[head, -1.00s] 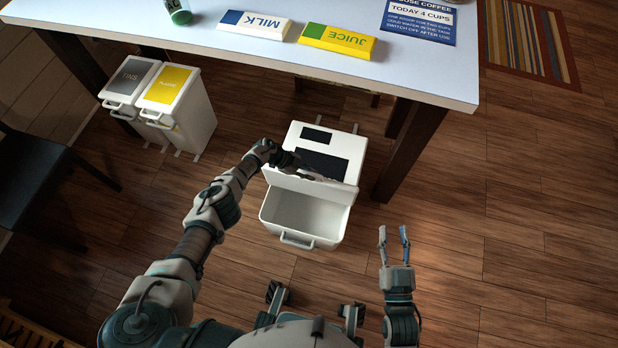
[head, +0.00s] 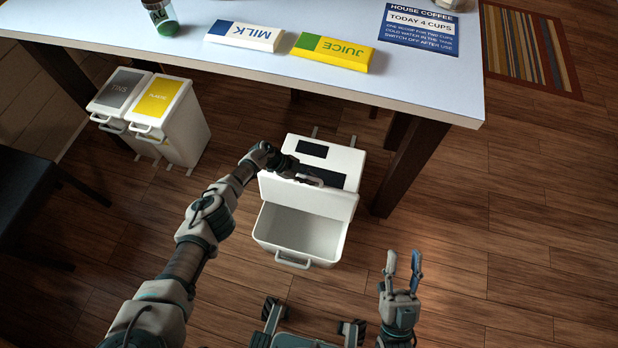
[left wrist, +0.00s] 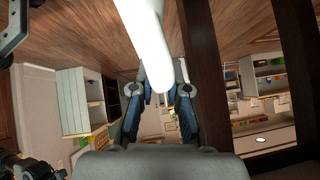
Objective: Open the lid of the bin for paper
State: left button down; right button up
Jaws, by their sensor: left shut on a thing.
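A white bin (head: 340,160) with dark label panels stands on the floor in the middle of the head view. I cannot read its labels. Its lid (head: 305,200) is tilted up and the empty-looking inside (head: 300,230) shows in front of it. My left gripper (head: 312,181) is shut at the lid's upper edge, on its handle. In the left wrist view, the white bar of the handle (left wrist: 155,50) runs between the two fingers (left wrist: 158,100). My right gripper (head: 403,264) is open and empty, right of the bin and apart from it.
Two closed white bins, one with a grey TINS label (head: 120,90) and one with a yellow label (head: 158,98), stand at the left. A white table (head: 420,85) bears milk and juice cartons; its dark leg (head: 410,165) is right of the bin.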

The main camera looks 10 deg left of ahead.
pick_arm(q)
jog(key=shift+s+f, duration=0.1)
jog(key=shift+f, duration=0.05)
jog(key=c, duration=1.1)
grip_release()
jog(key=shift+c, duration=0.2)
jog(key=shift+a+r, duration=0.3)
jog(key=shift+a, duration=0.1)
jog(key=v, duration=1.1)
jog(key=shift+d+r, duration=0.1)
